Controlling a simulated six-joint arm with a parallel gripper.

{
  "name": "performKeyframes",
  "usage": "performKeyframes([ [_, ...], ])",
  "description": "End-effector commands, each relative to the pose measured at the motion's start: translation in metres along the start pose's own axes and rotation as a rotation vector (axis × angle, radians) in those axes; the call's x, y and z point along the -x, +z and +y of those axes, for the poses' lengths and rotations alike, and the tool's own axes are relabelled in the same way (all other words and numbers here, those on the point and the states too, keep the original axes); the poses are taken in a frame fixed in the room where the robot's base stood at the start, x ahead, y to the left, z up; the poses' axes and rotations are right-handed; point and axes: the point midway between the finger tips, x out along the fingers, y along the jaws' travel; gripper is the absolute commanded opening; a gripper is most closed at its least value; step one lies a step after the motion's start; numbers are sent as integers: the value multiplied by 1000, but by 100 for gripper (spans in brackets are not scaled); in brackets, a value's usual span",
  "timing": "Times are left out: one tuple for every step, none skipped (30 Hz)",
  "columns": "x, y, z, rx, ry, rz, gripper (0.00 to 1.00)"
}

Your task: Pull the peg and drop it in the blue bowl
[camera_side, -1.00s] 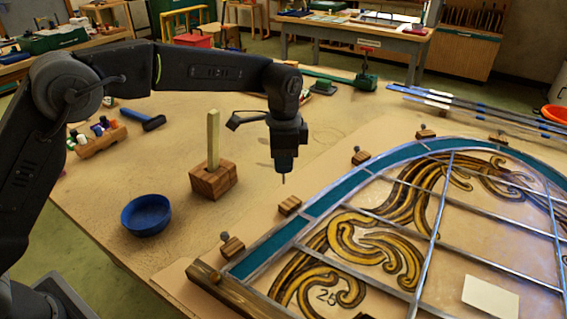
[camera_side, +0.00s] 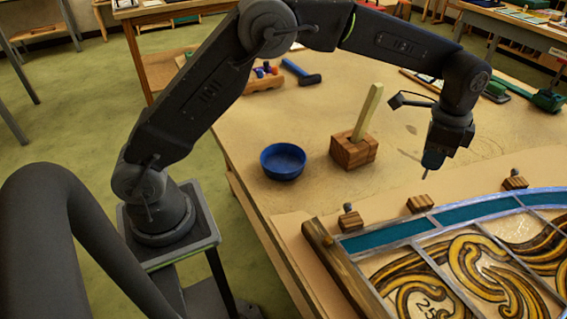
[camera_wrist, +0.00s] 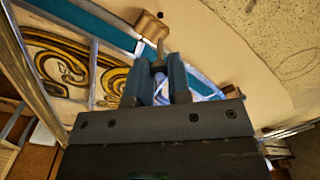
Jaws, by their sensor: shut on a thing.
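In the wrist view, the teal fingers of my gripper (camera_wrist: 160,78) close around the peg (camera_wrist: 160,50), and the block (camera_wrist: 151,26) lies beyond. The blue bowl (camera_side: 283,174) stands empty on the table, to the left of my gripper.
A wooden holder block (camera_side: 353,152) with a tall pale stick (camera_side: 369,112) stands between bowl and gripper. Other small blocks with upright pins (camera_side: 350,218) line the panel. Bare table lies around the bowl.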

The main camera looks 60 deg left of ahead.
Motion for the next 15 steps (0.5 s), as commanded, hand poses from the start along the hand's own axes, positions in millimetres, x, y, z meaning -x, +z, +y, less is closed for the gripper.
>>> performKeyframes([
  [0,0,0,0,0,0,0],
  [0,0,0,0,0,0,0],
  [0,0,0,0,0,0,0],
  [0,0,0,0,0,0,0],
  [0,0,0,0,0,0,0],
  [0,0,0,0,0,0,0],
  [0,0,0,0,0,0,0],
  [0,0,0,0,0,0,0],
  [0,0,0,0,0,0,0],
  [0,0,0,0,0,0,0],
  [0,0,0,0,0,0,0],
  [1,1,0,0,0,0,0],
  [2,3,0,1,-1,1,0],
  [3,4,0,1,-1,1,0],
  [4,8,0,1,-1,1,0],
])
